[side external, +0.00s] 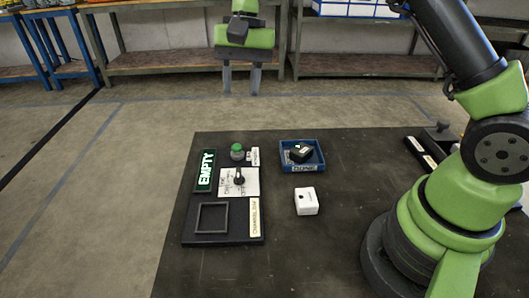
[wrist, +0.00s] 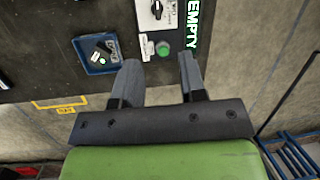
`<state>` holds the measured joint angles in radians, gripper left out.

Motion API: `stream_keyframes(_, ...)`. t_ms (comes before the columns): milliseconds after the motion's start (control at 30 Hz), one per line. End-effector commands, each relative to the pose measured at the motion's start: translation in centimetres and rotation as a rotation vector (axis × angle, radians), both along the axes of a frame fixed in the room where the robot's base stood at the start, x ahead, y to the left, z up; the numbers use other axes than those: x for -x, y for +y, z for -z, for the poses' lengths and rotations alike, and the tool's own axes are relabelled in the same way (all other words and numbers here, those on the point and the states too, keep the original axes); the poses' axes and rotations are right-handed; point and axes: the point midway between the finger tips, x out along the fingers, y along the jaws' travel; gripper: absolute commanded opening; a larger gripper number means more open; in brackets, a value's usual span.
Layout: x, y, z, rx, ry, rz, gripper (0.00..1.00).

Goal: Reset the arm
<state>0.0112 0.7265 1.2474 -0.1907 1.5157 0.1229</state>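My gripper (side external: 241,80) is raised beyond the far edge of the dark work table (side external: 330,245), clear of everything on it. Its two fingers point down, apart, with nothing between them. In the wrist view my gripper (wrist: 158,75) is also open and empty. The control panel (side external: 205,225) stands at the table's left, with a green button (side external: 237,149), a black rotary knob (side external: 239,177), a green lit EMPTY sign (side external: 205,170) and an empty square frame (side external: 213,203).
A blue tray (side external: 318,165) labelled DONE holds a black block (side external: 300,152). A white block (side external: 306,201) stands in front of it. Workbenches (side external: 180,58) line the back wall. Part of another dark panel (side external: 420,152) shows beside my arm's base.

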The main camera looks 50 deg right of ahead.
Motion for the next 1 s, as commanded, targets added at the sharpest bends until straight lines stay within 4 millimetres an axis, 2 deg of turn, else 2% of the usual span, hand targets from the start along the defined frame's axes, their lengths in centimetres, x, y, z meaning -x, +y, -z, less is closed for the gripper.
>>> stream_keyframes(33, 1.0, 0.0, -2.1, 0.004, -0.052, -0.015, 0.38)
stream_keyframes(200, 4.9, -0.2, -7.2, 0.022, -0.211, -0.067, 0.38)
stream_keyframes(400, 10.8, -0.3, -11.0, 0.053, -0.399, -0.123, 0.38)
stream_keyframes(533, 14.8, -0.5, -11.9, 0.076, -0.521, -0.155, 0.38)
stream_keyframes(700, 19.4, -0.7, -11.6, 0.11, -0.661, -0.19, 0.38)
stream_keyframes(833, 21.5, -0.7, -10.8, 0.129, -0.734, -0.205, 0.38)
stream_keyframes(1000, 22.6, -0.8, -10.3, 0.141, -0.774, -0.215, 0.38)
